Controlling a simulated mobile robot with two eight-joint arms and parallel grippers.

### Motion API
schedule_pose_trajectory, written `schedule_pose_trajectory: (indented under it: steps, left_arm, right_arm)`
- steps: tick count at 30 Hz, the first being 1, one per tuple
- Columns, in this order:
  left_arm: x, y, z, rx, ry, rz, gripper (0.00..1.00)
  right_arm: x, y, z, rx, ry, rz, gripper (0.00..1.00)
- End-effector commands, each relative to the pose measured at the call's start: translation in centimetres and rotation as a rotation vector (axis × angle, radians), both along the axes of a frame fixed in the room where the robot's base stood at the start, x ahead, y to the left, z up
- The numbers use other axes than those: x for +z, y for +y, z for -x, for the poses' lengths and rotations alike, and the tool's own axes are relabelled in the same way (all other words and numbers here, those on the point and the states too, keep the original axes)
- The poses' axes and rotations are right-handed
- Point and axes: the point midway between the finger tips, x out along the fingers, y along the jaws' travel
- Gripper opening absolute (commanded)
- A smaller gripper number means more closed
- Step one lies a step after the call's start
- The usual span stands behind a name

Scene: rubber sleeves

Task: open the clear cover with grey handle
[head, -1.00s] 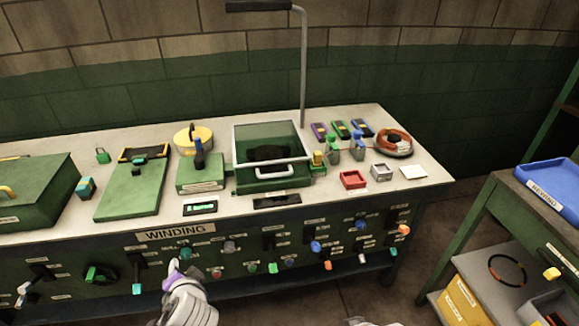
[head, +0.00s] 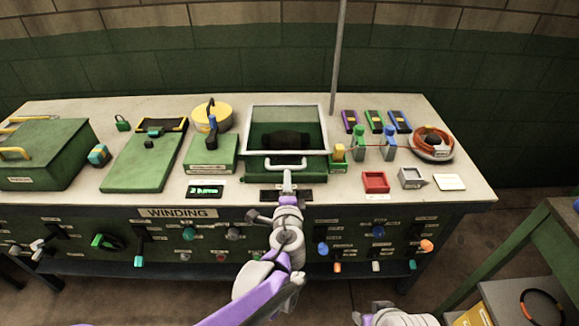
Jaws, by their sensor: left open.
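The clear cover (head: 287,113) has a pale frame and lies over a green box on the workbench, with a dark object visible through it. Its grey handle (head: 262,167) is a bar along the front side. My left gripper (head: 288,176) is open and empty, just in front of the handle near its middle. I cannot tell whether the fingertips touch the bar. Part of my right arm's end (head: 395,316) shows at the bottom edge; its fingers are not clear.
Blue and green posts (head: 374,144) and a yellow-topped block (head: 338,152) stand close right of the cover. A green block with a lever (head: 211,155) stands left. A tall grey pole (head: 338,60) rises behind. Knobs and levers line the bench front.

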Motion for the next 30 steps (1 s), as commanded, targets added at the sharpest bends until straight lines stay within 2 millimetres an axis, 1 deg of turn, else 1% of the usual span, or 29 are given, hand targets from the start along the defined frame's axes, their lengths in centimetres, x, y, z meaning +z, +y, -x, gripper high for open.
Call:
schedule_pose_trajectory:
  steps: [1, 6, 12, 17, 25, 26, 30]
  left_arm:
    - [-0.2, 0.1, -1.1, 0.002, 0.0, 0.0, 0.47]
    - [-0.9, 0.1, -4.4, 0.002, 0.0, 0.0, 0.47]
    - [-1.5, 0.1, -7.2, 0.002, 0.0, 0.001, 0.47]
    - [-1.7, 0.1, -8.2, 0.001, 0.001, 0.001, 0.47]
    - [-1.7, 0.1, -8.4, 0.001, 0.001, 0.002, 0.47]
    - [-1.7, 0.1, -8.4, 0.001, 0.001, 0.002, 0.45]
    - [-1.7, 0.1, -8.3, 0.001, 0.001, 0.002, 0.2]
  right_arm:
    - [0.0, 0.0, 0.0, 0.0, 0.0, 0.0, 0.5]
    - [0.1, 0.0, 0.0, 0.0, -0.001, 0.0, 0.5]
    - [0.3, 0.0, -0.1, 0.0, -0.001, 0.0, 0.5]
    - [0.3, 0.0, -0.1, 0.0, -0.001, 0.0, 0.5]
    - [0.3, 0.0, -0.1, 0.0, -0.001, 0.0, 0.5]
    - [0.3, 0.0, -0.1, 0.0, -0.001, 0.0, 0.5]
    - [0.3, 0.0, -0.1, 0.0, -0.001, 0.0, 0.5]
